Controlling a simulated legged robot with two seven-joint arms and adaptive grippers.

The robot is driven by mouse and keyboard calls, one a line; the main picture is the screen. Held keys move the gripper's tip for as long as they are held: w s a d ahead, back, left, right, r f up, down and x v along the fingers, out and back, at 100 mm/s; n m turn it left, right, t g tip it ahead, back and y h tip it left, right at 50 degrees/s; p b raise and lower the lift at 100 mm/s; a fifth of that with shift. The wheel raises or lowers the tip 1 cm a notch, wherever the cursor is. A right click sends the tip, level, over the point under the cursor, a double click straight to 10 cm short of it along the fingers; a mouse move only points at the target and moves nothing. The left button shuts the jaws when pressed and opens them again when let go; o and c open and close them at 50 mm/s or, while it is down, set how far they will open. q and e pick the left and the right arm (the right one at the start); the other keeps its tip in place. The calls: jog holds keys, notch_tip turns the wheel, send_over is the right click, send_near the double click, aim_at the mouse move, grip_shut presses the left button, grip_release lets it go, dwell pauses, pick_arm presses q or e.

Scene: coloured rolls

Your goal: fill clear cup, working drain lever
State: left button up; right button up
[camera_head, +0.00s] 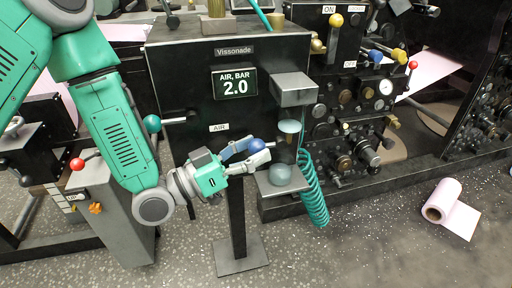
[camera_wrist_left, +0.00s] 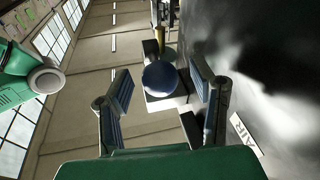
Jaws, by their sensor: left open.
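My left gripper (camera_head: 256,152) is open in front of the black cabinet, with a blue ball knob (camera_head: 245,165) at its fingers. In the left wrist view the blue ball (camera_wrist_left: 160,78) sits between the two spread fingers; I cannot tell whether they touch it. Whether this knob is the drain lever is not marked. To its right, a clear vessel with a pale blue top (camera_head: 290,126) hangs under a grey block. Below it, a clear rounded cup (camera_head: 280,173) stands on a small grey shelf. Its fill level is too small to tell. My right gripper is not in view.
The black cabinet (camera_head: 170,75) carries a display (camera_head: 235,84) reading "AIR, BAR 2.0". A teal ball lever (camera_head: 152,124) sticks out at its left. A coiled teal hose (camera_head: 313,190) hangs right of the shelf. A pink paper roll (camera_head: 442,202) lies on the floor.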

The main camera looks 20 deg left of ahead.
pick_arm(q)
jog(key=v, duration=1.1)
jog(key=shift+a+f, duration=0.15)
jog(key=shift+a, duration=0.15)
dwell(0.4)
jog(key=shift+f, duration=0.1)
dwell(0.4)
